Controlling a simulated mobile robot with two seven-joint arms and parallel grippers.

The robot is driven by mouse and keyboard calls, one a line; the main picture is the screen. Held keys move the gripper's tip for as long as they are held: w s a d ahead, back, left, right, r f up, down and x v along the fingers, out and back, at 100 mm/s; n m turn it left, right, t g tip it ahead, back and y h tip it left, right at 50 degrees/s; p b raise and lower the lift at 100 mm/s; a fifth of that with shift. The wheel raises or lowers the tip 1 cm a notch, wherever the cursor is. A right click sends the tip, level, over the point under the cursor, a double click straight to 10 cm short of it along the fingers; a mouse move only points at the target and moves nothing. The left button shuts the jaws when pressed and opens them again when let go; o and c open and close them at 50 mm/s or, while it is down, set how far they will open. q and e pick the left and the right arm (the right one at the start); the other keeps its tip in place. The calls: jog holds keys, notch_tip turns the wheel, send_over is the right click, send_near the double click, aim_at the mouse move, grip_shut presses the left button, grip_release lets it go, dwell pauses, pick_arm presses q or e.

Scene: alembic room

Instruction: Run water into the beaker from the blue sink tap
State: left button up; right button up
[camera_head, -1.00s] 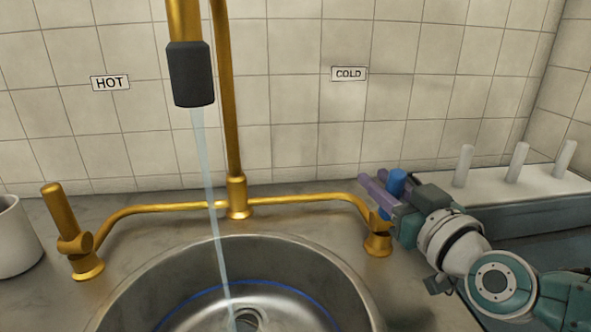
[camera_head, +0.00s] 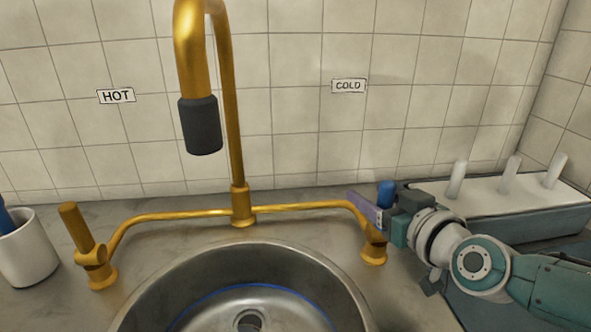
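The gold tap has a spout with a dark nozzle (camera_head: 201,126) above the round metal sink (camera_head: 150,290). No water shows below the nozzle. A gold lever (camera_head: 76,228) stands on the left below the HOT sign. A blue handle (camera_head: 386,190) stands on the right valve (camera_head: 374,250), below the COLD sign. My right gripper (camera_head: 364,208) is at this blue handle, with a purple finger in front of its lower part. The other finger is hidden, so its grip cannot be told. No clear beaker shows. My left gripper is out of view.
A white cup (camera_head: 30,255) with something blue in it stands at the left edge. A white rack with upright pegs (camera_head: 480,190) is at the right, behind my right arm. The sink basin looks empty.

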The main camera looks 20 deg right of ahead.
jog(key=p+v, duration=0.4)
jog(key=v, duration=0.5)
jog(key=shift+s, duration=0.1)
jog(key=shift+s+r, duration=0.1)
jog(key=shift+s, duration=0.25)
